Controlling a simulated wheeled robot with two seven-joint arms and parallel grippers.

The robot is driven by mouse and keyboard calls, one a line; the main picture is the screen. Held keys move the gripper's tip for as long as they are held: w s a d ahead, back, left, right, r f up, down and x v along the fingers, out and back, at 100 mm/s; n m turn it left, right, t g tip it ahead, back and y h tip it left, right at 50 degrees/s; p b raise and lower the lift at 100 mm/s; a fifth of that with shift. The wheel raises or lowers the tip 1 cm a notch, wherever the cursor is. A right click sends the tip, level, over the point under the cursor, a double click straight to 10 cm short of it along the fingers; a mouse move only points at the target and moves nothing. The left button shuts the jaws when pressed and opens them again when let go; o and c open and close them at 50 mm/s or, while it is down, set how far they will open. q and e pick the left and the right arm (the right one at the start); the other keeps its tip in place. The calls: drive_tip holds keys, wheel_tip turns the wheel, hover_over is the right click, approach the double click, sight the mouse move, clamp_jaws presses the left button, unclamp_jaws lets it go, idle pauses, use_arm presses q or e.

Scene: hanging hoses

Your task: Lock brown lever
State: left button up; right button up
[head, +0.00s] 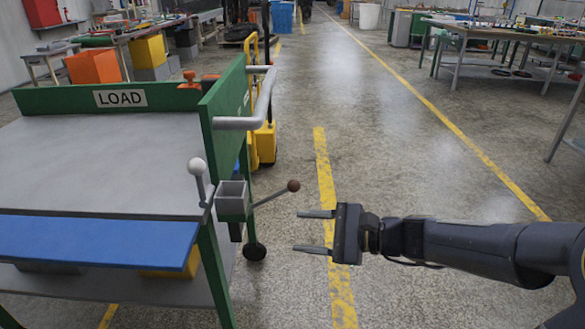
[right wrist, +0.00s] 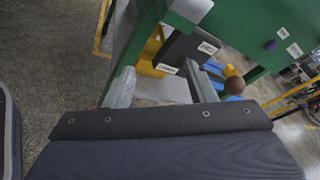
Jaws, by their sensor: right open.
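The brown lever (head: 293,186) has a brown ball on a thin metal rod. It sticks out to the right and slightly upward from a grey box at the green cart's corner. Its ball also shows in the right wrist view (right wrist: 234,85), just right of one finger. My right gripper (head: 299,231) is open and empty, its fingers pointing left toward the cart. In the head view it is below and right of the brown ball, apart from it. My left gripper is not in view.
A white-knobbed lever (head: 197,167) stands upright left of the grey box (head: 233,207). The green cart (head: 215,120) with its LOAD sign and grey handle (head: 265,100) fills the left. A yellow line (head: 323,170) marks open floor to the right.

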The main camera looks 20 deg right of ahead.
sight(298, 189)
drive_tip(key=w+d+m+t+h+p, duration=0.1)
drive_tip(key=w+d+m+t, duration=0.45)
drive_tip(key=w+m, duration=0.3)
drive_tip(key=x, duration=0.3)
drive_tip(key=b+x, duration=0.1)
drive_tip(key=x, duration=0.2)
drive_tip(key=shift+w, duration=0.4)
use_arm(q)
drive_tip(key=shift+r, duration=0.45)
use_arm(e)
drive_tip(key=shift+w+a, duration=0.35)
drive_tip(key=shift+w, duration=0.15)
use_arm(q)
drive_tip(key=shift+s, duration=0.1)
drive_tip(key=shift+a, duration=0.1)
use_arm(e)
drive_tip(key=shift+d, duration=0.1)
clamp_jaws()
